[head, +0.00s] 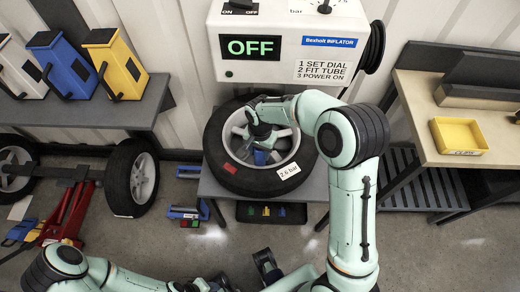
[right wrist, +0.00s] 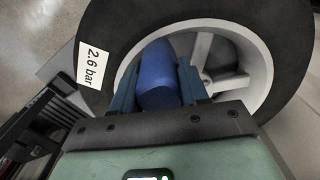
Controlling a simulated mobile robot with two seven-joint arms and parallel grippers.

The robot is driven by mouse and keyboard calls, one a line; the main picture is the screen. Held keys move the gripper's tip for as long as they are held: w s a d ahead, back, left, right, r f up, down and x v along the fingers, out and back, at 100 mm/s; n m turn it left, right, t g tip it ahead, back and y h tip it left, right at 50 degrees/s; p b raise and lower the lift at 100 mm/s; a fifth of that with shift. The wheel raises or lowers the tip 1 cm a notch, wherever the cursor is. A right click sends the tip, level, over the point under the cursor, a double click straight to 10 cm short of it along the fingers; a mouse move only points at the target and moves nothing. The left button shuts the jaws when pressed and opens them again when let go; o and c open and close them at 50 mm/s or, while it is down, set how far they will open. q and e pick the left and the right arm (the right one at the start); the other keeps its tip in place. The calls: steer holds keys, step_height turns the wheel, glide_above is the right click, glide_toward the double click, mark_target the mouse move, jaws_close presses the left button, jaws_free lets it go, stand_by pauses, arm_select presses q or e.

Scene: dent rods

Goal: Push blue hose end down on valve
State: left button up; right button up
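The blue hose end (right wrist: 158,75) is between the two fingers of my right gripper (right wrist: 157,88) in the right wrist view, and the fingers touch its sides. In the head view my right gripper (head: 264,143) is over the wheel's rim, inside the tire (head: 222,165). The wheel lies flat on a grey stand below the inflator (head: 290,45), whose display reads OFF. The valve is hidden, so I cannot tell whether the hose end touches it. My left gripper (head: 262,268) is low at the bottom edge, partly cut off, and its finger opening is unclear.
A 2.6 bar label (head: 289,171) and a red patch are on the tire. A shelf at left holds white, blue and yellow containers (head: 116,63). A wheel axle and red jack (head: 68,213) are on the floor. A yellow tray (head: 459,136) sits on the right bench.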

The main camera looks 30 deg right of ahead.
steer(key=o, duration=0.4)
step_height(320, 180, up, 14)
steer(key=shift+f+p, duration=0.25)
steer(key=shift+p, duration=0.5)
